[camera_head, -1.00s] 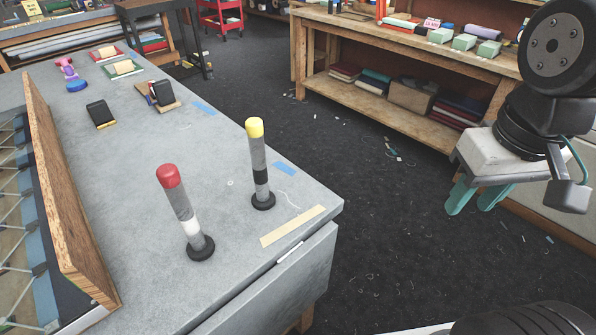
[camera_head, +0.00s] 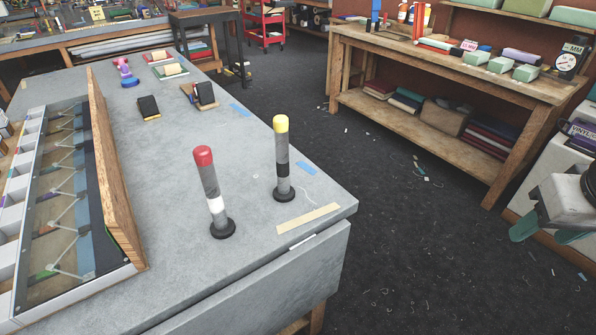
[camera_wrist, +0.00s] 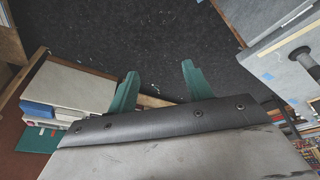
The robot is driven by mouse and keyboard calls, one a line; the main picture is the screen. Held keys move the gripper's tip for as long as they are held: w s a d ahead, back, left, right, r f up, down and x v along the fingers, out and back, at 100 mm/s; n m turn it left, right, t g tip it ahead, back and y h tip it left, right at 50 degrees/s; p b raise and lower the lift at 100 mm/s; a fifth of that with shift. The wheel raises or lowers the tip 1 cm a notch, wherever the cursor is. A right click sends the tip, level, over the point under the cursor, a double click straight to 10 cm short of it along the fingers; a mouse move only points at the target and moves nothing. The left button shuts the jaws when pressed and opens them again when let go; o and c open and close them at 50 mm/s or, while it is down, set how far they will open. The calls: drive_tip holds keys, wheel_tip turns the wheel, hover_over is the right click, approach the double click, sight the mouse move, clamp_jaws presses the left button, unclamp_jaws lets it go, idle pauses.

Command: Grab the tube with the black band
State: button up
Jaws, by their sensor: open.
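The tube with the black band (camera_head: 282,165) stands upright on a round black base on the grey table (camera_head: 180,275). It is grey with a yellow cap. A second grey tube with a red cap and white band (camera_head: 211,192) stands nearer and to its left, also on a black base. My gripper (camera_head: 548,232) is at the right edge, off the table and well apart from both tubes. In the wrist view my gripper (camera_wrist: 160,70) has its teal fingers spread with only floor between them. A grey tube on a dark disc (camera_wrist: 300,53) shows at the right there; I cannot tell which.
A wooden board edge (camera_head: 112,175) with a wire-strung frame stands on the table's left. Black blocks (camera_head: 149,106) and a beige strip (camera_head: 308,218) lie on the table. A wooden workbench (camera_head: 455,75) stands behind. Dark floor (camera_head: 400,240) lies open between.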

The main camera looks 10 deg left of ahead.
sight(286, 154)
drive_tip(key=w+a+f+n+t+y, duration=0.2)
drive_tip(key=w+a+n+t+y, duration=0.1)
drive_tip(key=w+a, duration=0.6)
drive_tip(key=w+a+f+n+t+y, duration=0.2)
drive_tip(key=w+a+f+n+t, duration=0.1)
drive_tip(key=w+a, duration=0.6)
drive_tip(key=s+a+n+y, duration=0.1)
drive_tip(key=a+y, duration=0.2)
drive_tip(key=a, duration=0.3)
drive_tip(key=s+a+f+n+y, duration=0.1)
drive_tip(key=s+a+n+y, duration=0.1)
drive_tip(key=a+y, duration=0.2)
drive_tip(key=s+a+f+n+y, duration=0.1)
drive_tip(key=a+y, duration=0.2)
drive_tip(key=a, duration=0.7)
drive_tip(key=shift+s+n, duration=0.15)
drive_tip(key=shift+n, duration=0.15)
drive_tip(key=x, duration=0.6)
drive_tip(key=shift+w+a, duration=0.1)
drive_tip(key=shift+w, duration=0.45)
clamp_jaws()
